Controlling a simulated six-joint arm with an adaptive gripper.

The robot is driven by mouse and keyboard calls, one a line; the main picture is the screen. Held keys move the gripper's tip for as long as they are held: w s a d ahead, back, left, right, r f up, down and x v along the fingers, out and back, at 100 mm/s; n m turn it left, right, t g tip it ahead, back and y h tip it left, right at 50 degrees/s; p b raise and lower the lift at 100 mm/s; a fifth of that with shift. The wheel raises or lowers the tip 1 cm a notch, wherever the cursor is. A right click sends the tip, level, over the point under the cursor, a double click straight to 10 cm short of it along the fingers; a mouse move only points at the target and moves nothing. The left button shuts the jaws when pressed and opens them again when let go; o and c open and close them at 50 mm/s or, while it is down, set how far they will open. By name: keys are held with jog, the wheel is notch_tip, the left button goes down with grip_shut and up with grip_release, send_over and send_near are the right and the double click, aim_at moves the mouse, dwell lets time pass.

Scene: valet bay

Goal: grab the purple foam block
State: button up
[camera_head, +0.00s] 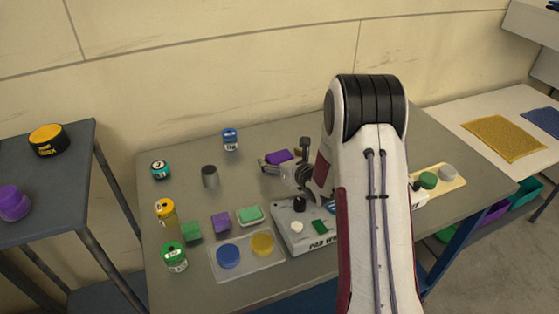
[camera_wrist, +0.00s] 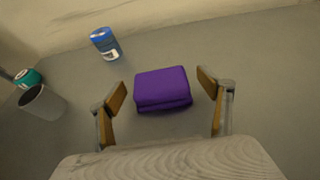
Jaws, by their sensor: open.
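A small purple block (camera_head: 221,222) stands on the grey table in the head view, between a green block and a green-and-white pad. Another purple thing (camera_head: 279,157), flat and apparently folded in two layers, lies farther back by my gripper. In the wrist view this folded purple piece (camera_wrist: 163,88) lies on the table ahead, between the lines of my fingers. My gripper (camera_wrist: 163,92) is open and empty, its two tan-padded fingers apart on either side of it. My arm hides part of the gripper in the head view. The small purple block is not in the wrist view.
A grey cup (camera_head: 210,177), a blue can (camera_head: 230,140) and a teal tin (camera_head: 160,170) stand at the back left. A green block (camera_head: 191,232), yellow bottle (camera_head: 166,213), green jar (camera_head: 174,256) and disc tray (camera_head: 269,267) are at the front left. A grey pad station (camera_head: 292,237) sits beside my arm.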

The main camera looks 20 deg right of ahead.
jog(key=shift+x, duration=0.85)
jog(key=c, duration=1.1)
